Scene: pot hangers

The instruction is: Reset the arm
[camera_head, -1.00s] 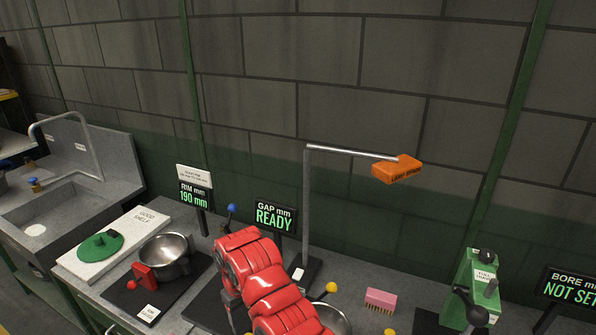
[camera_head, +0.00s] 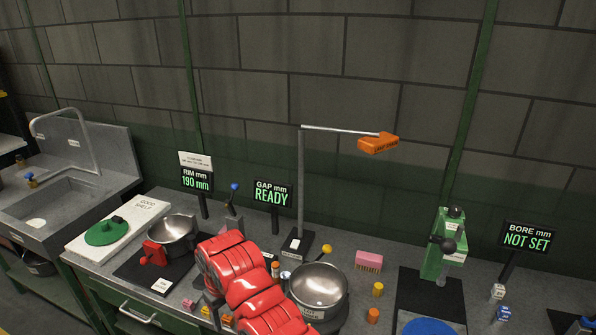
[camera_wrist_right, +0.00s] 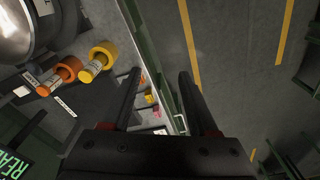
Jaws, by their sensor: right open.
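My right arm (camera_head: 245,285), red and segmented, reaches up from the bottom edge of the head view over the counter. It hides part of the counter behind it. In the right wrist view my right gripper (camera_wrist_right: 159,88) is open, its two dark fingers apart with nothing between them. The fingers lie over the counter's front edge and the floor. My left gripper is not in view.
A steel pot (camera_head: 318,288) stands right of my arm, and another pot (camera_head: 173,234) stands left. Open floor (camera_wrist_right: 235,60) lies beyond the counter edge.

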